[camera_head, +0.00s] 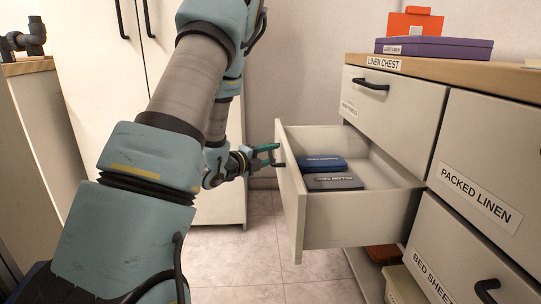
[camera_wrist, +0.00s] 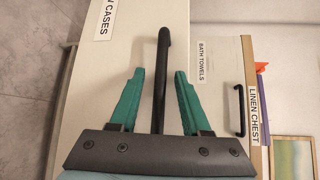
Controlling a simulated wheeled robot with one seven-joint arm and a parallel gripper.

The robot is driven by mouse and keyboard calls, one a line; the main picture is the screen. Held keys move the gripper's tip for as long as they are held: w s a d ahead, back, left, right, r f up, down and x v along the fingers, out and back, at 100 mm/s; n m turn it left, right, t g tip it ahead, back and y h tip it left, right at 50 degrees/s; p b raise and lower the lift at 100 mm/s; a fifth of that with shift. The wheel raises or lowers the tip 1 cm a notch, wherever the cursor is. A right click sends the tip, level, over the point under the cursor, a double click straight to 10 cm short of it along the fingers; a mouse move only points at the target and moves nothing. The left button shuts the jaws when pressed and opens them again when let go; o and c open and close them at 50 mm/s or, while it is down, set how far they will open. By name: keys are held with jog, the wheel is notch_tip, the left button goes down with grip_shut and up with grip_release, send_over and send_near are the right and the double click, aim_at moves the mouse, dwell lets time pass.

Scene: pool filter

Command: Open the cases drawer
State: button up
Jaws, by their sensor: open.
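The cases drawer (camera_head: 293,215) stands pulled well out of the linen chest in the head view. A blue folded item (camera_head: 323,163) and a dark grey one (camera_head: 333,182) lie inside it. In the wrist view its pale front (camera_wrist: 105,95) carries a label (camera_wrist: 104,27) ending in "CASES". My gripper (camera_head: 266,157) is at the outer face of the drawer front. In the wrist view its green fingers (camera_wrist: 159,74) are apart, one on each side of the black bar handle (camera_wrist: 162,50), with visible gaps. The handle's lower end is hidden behind my gripper's body.
The linen chest (camera_head: 490,135) has closed drawers labelled bath towels (camera_head: 393,103), packed linen (camera_head: 480,195) and bed sheets. A purple case (camera_head: 435,48) and an orange box (camera_head: 415,24) sit on top. A tall white cabinet (camera_head: 75,100) stands behind my arm. Tiled floor (camera_head: 240,260) is clear left of the drawer.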

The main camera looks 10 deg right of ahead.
jog(key=p+v, duration=0.1)
jog(key=v, duration=0.9)
jog(key=shift+a, duration=0.2)
jog(key=shift+r, duration=0.1)
jog(key=a+f+n+g+y, duration=0.2)
jog(key=a+f+n+y, duration=0.1)
jog(key=a+n+y, duration=1.15)
jog(key=s+d+n+g+h, duration=0.15)
jog(key=s+n+g, duration=0.45)
jog(key=s+n, duration=0.85)
jog(key=w+p+v, duration=0.3)
jog(key=p+v, duration=1.5)
jog(key=w+r+p+v, duration=0.1)
jog(key=w+p+v, duration=0.2)
jog(key=p+v, duration=1.6)
jog(key=shift+a+r+g, duration=0.3)
jog(key=shift+r+g, duration=0.1)
jog(key=shift+r, duration=0.05)
